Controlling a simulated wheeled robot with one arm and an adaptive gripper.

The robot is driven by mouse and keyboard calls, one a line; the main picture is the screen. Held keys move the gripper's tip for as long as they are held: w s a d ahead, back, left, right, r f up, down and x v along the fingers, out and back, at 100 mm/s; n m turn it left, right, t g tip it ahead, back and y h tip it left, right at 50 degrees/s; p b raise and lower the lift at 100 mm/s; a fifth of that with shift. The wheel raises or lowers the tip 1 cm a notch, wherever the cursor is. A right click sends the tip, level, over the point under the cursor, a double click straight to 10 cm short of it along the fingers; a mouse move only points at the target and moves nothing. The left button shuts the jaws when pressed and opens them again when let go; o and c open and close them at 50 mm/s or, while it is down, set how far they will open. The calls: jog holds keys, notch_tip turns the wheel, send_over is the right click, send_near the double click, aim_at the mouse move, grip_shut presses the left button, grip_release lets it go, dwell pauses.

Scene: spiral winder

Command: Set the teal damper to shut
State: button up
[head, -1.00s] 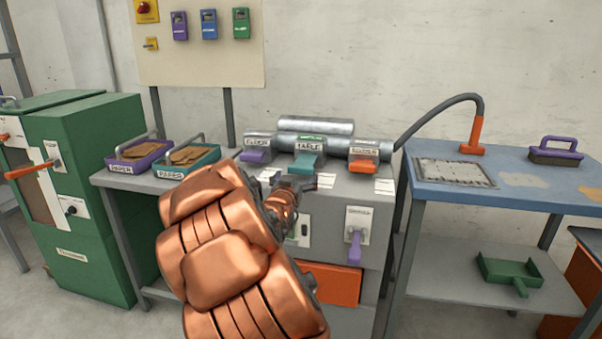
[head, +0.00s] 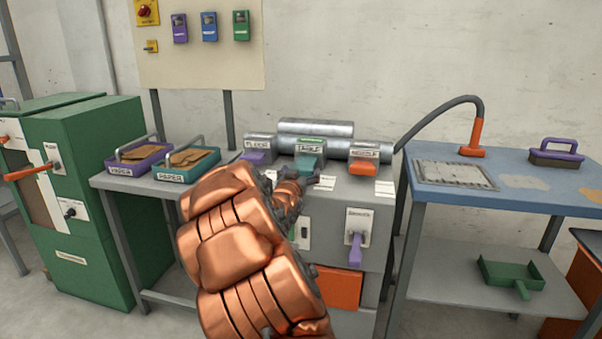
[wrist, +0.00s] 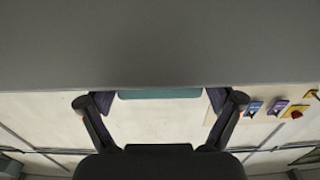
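The teal damper handle (head: 308,164) sticks out below the label TABLE, in the middle of a row of three on the grey cabinet. My gripper (head: 318,183) is just in front of and below it, partly hidden by my copper arm. In the wrist view, my gripper (wrist: 160,104) has its two fingers wide apart. A teal bar (wrist: 160,94), likely the damper handle, shows between them. No grip on it is visible, and contact cannot be told.
A purple handle (head: 256,158) and an orange handle (head: 363,168) flank the teal one closely. Paper trays (head: 187,176) stand left on the bench. A purple lever (head: 356,250) is on the cabinet front. A blue-topped table (head: 520,185) stands at right.

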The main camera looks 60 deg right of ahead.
jog(key=c, duration=1.2)
jog(key=shift+p+x, duration=0.7)
jog(key=shift+x, duration=0.2)
jog(key=shift+c, duration=0.2)
jog(key=shift+w+d, duration=0.3)
jog(key=shift+d, duration=0.2)
jog(key=o, duration=1.4)
jog(key=shift+o, duration=0.7)
jog(key=shift+s, duration=0.1)
